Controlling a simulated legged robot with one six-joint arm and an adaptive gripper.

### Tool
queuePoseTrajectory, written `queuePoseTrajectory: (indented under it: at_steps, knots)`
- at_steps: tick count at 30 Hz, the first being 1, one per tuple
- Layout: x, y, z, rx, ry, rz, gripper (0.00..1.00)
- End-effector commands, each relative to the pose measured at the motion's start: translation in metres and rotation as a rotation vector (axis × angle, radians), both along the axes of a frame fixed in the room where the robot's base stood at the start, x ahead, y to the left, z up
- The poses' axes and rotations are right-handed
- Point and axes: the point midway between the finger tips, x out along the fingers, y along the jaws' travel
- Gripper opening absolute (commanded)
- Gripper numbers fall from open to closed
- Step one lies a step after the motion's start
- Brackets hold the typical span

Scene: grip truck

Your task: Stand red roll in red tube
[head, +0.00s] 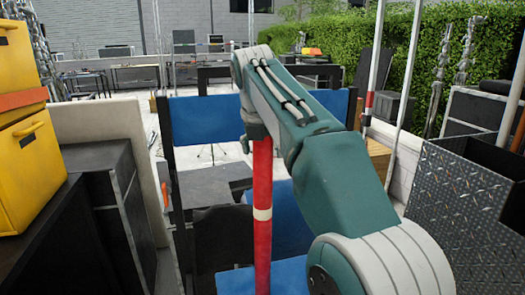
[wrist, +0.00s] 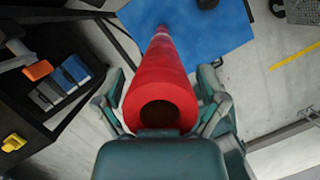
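The red roll (head: 263,200) is long and red with a white band around its middle. It hangs upright below my gripper (head: 260,136) in the head view. In the wrist view the roll (wrist: 162,85) points away from the camera, its hollow near end between the two fingers of my gripper (wrist: 163,100). The fingers lie against both sides of the roll. Its far end appears over a blue surface (wrist: 205,30), and I cannot tell whether it touches. I cannot pick out the red tube for certain. A small red piece (head: 165,195) shows left of the roll.
Black cabinets (head: 95,175) and yellow cases (head: 20,150) stand at the left. A diamond-plate box (head: 460,200) stands at the right. A white pole with a red band (head: 369,102) rises behind my arm. In the wrist view, a shelf with orange and grey items (wrist: 45,85) is at left.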

Motion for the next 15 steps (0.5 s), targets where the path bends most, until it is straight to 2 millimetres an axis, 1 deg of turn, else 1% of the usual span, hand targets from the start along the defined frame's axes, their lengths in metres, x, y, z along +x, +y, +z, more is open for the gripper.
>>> queuePoseTrajectory:
  at_steps: [11, 15]
  knots:
    - [0.0, 0.0, 0.001, 0.0, 0.0, 0.0, 0.97]
    - [-0.003, 0.001, 0.011, 0.0, -0.002, 0.001, 0.97]
